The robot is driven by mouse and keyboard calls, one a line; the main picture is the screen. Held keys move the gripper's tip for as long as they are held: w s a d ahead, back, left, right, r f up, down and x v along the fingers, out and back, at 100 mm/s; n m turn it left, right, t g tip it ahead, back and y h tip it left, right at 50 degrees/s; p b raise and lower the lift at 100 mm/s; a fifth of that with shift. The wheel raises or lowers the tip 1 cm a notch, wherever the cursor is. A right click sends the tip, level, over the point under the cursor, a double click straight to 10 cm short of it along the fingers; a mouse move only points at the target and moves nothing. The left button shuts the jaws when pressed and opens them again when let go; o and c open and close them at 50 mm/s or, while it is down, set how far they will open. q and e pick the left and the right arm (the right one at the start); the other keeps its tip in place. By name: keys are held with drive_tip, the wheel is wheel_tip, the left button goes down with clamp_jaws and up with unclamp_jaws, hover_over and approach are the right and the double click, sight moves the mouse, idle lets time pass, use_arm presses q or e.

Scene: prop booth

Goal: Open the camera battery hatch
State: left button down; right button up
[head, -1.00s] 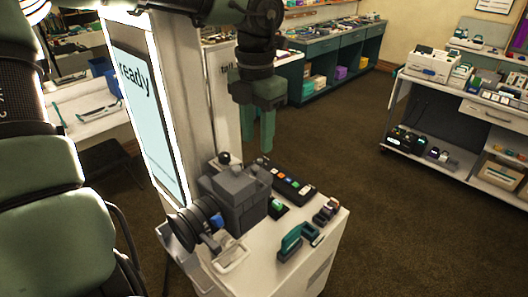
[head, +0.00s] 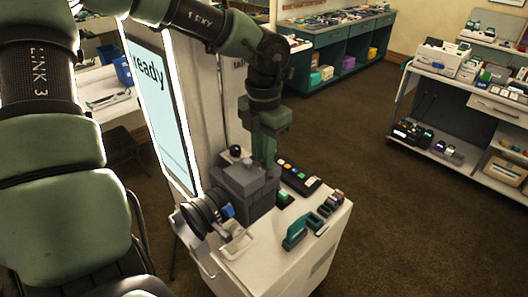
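The camera (head: 243,186) is a dark grey boxy body with a large round black lens pointing to the lower left. It sits on a white cabinet top (head: 262,268). I cannot make out its battery hatch from this side. My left gripper (head: 264,162) points down at the camera's far right side. Its green fingers reach down to the camera's top edge, and the tips are partly hidden behind the body. I cannot tell whether they touch it or how far apart they are. My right gripper is not in view.
A black button panel (head: 298,178) lies behind the camera. A lit screen reading "ready" (head: 158,110) stands close on the left. A white shelf cart (head: 455,100) stands far right, with open floor between.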

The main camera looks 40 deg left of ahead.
use_arm(q)
drive_tip(key=shift+w, duration=0.2)
drive_tip(key=w+g, duration=0.2)
drive_tip(key=g, duration=0.1)
drive_tip(key=shift+d+r, duration=0.1)
drive_tip(key=shift+r, duration=0.1)
drive_tip(key=shift+w+d+g, duration=0.1)
drive_tip(key=shift+w+g, duration=0.45)
drive_tip(key=shift+g, duration=0.45)
drive_tip(key=shift+w+g, duration=0.5)
drive_tip(key=shift+g, duration=0.5)
drive_tip(key=shift+y, duration=0.3)
drive_tip(key=c, duration=1.4)
unclamp_jaws()
drive_tip(key=shift+o, duration=0.3)
drive_tip(key=shift+w, duration=0.1)
drive_tip(key=shift+p, duration=0.3)
